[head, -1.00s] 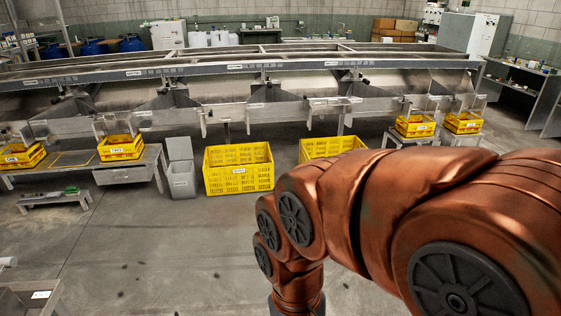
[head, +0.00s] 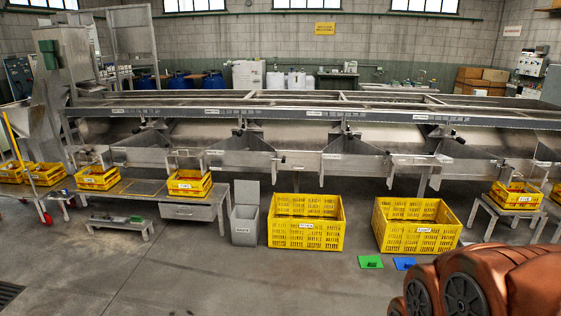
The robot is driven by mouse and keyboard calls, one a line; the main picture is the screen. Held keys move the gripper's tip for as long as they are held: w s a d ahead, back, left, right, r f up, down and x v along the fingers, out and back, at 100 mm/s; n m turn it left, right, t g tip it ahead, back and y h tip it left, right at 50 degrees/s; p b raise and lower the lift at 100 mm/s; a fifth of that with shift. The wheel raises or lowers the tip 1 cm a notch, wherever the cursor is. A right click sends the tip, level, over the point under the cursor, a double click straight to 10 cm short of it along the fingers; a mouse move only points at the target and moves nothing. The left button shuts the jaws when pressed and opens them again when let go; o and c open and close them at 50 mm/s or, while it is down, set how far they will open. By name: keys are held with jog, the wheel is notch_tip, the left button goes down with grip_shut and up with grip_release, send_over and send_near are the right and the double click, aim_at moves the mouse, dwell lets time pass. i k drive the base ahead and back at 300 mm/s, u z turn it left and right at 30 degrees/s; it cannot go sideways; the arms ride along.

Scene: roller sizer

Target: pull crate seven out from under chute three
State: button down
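A long metal roller sizer (head: 290,112) crosses the view, with several chutes along its front. Two large yellow slotted crates stand on the floor under it: a left one (head: 306,240) and a right one (head: 417,241). Smaller yellow crates sit on low stands: one (head: 97,184) and another (head: 189,190) at left, and one (head: 515,200) at right. Their white labels are too small to read, so I cannot tell which is crate seven or which chute is three. My copper arm fills the lower right corner; my gripper is out of view.
A grey bin (head: 244,225) stands left of the large crates. A green flat piece (head: 370,262) and a blue one (head: 404,263) lie on the floor before the right crate. A low bench (head: 120,225) is at left. The floor in the middle foreground is clear.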

aim_at(306, 226)
jog(key=i, duration=3.55)
jog(key=u, duration=1)
